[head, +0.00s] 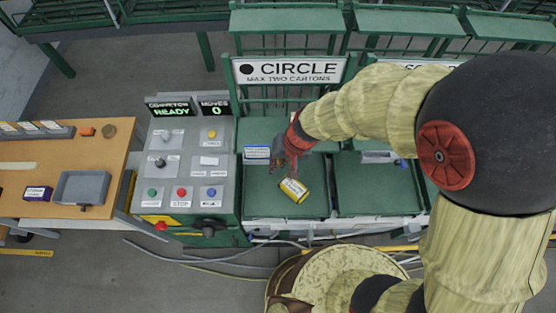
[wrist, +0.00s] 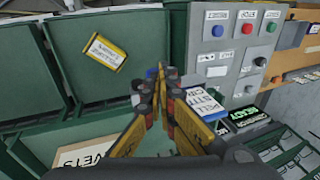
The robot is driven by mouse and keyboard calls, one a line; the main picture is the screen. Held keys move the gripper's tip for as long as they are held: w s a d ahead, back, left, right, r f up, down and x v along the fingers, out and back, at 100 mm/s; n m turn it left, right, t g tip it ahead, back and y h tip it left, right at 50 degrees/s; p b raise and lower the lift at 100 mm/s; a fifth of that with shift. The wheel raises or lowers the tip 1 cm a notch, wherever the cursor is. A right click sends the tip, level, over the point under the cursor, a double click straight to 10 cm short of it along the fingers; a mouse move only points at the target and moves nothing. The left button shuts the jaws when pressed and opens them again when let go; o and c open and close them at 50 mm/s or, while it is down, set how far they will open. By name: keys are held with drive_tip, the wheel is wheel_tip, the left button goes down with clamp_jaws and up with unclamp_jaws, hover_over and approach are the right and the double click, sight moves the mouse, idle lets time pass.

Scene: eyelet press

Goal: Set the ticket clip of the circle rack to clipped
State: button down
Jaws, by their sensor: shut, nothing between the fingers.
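The circle rack shows its sign (head: 290,69) reading "CIRCLE, MAX TWO CARTONS" above a green shelf. A white and blue ticket (head: 257,153) sits at the shelf's left edge; in the wrist view a lettered ticket (wrist: 205,103) lies just right of my fingers. My gripper (head: 279,165) is shut and empty, just right of the ticket in the head view. In the wrist view its fingertips (wrist: 162,74) are close beside a small blue part (wrist: 152,73); contact cannot be told. My fingers partly hide the clip, so its setting cannot be read.
A yellow carton (head: 294,190) lies on the circle shelf below my gripper. The control panel (head: 186,165), with buttons and a "READY" display, stands close on the left. A wooden bench (head: 62,162) is beyond it. A second rack shelf (head: 375,190) adjoins on the right.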

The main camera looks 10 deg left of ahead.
drive_tip(key=shift+s+a, duration=0.1)
drive_tip(key=shift+a, duration=0.1)
drive_tip(key=shift+a+f+p, duration=0.15)
drive_tip(key=shift+a+p, duration=0.05)
drive_tip(key=shift+p, duration=0.25)
drive_tip(key=shift+s+a+f, duration=0.1)
drive_tip(key=shift+a+f, duration=0.05)
drive_tip(key=shift+a, duration=0.1)
drive_tip(key=shift+r+p, duration=0.55)
drive_tip(key=shift+r, duration=0.35)
